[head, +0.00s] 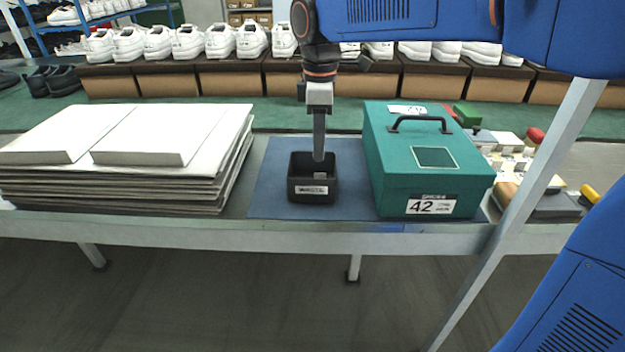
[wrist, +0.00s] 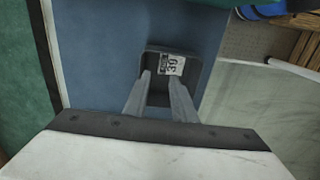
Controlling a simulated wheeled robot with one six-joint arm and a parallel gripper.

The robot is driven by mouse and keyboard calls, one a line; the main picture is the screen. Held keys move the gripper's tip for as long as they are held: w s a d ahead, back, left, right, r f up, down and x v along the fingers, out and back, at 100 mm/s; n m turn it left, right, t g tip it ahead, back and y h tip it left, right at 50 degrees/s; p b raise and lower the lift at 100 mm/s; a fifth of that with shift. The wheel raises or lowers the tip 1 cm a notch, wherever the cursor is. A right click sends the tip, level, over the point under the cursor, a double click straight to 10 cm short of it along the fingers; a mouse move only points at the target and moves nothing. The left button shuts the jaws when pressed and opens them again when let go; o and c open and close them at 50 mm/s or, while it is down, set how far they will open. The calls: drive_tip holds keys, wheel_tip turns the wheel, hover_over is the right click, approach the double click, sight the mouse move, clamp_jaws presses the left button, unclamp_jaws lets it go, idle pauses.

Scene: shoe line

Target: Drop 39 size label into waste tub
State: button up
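The small black waste tub (head: 299,189) stands on the blue mat, with a white label on its front wall. It also shows in the wrist view (wrist: 154,99). My gripper (head: 318,157) points straight down over the tub, its fingertips at about rim height or just inside. In the wrist view its fingers (wrist: 160,77) are apart with nothing between them. The white size label (wrist: 172,64), whose digits look like 39, lies inside the tub beyond the fingertips. In the head view a small pale bit of it (head: 320,176) shows inside the tub.
A green box (head: 400,184) marked 42, with a black handle, stands close to the tub's right. Stacked grey-white boards (head: 125,180) lie to the left. Blue mat (head: 268,195) is bare around the tub. Small coloured items lie at the far right. White shoes on boxes line the back.

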drive_tip(key=shift+r, duration=0.1)
wheel_tip(320, 180, up, 17)
idle(0.6)
drive_tip(key=shift+r, duration=0.1)
